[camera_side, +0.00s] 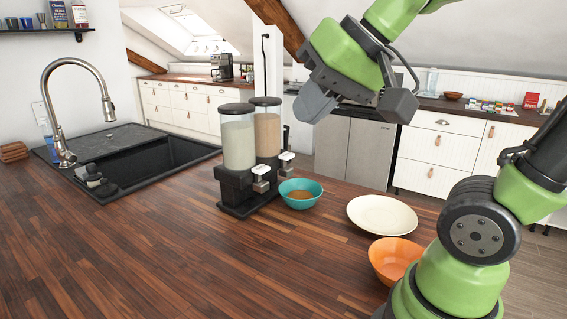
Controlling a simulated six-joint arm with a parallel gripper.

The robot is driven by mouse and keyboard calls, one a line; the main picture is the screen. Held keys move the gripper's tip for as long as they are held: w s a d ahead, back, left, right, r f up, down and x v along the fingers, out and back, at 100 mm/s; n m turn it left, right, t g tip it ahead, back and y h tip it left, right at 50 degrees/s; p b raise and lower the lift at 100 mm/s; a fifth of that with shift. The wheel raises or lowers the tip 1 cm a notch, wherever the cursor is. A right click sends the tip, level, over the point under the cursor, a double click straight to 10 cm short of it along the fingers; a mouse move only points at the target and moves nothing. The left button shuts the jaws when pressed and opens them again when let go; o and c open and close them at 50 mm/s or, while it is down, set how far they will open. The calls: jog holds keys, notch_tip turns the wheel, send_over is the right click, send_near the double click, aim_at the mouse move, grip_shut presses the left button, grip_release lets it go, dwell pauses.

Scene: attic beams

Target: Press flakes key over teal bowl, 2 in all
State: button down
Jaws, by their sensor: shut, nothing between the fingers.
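A black dispenser (236,199) stands on the wooden counter with two clear canisters. The nearer canister (239,143) holds pale contents, and the farther one (267,130) holds tan contents. Each has a light key at its front: the nearer key (261,172) and the farther key (286,157). I cannot read which one is flakes. The teal bowl (290,202) sits right of the dispenser, by the keys, with a little brown food (300,194) inside. My gripper (314,106) is shut and empty, raised above and right of the dispenser, apart from both keys.
A cream plate (382,213) and an orange bowl (395,256) are right of the teal bowl, near my arm. A black sink (150,160) with a tall faucet (80,105) is at the left. The front left counter (130,260) is clear.

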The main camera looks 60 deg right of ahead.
jog(key=w+d+r+m+h, duration=0.1)
jog(key=w+d+r+m, duration=0.1)
jog(key=w+d, duration=0.6)
jog(key=m+h, duration=0.4)
jog(key=m, duration=0.2)
send_over(289, 154)
notch_tip(289, 154, down, 11)
jog(key=shift+f+t, duration=0.2)
jog(key=shift+t, duration=0.1)
jog(key=shift+f, duration=4.4)
jog(key=shift+f, duration=0.15)
jog(key=shift+f, duration=0.25)
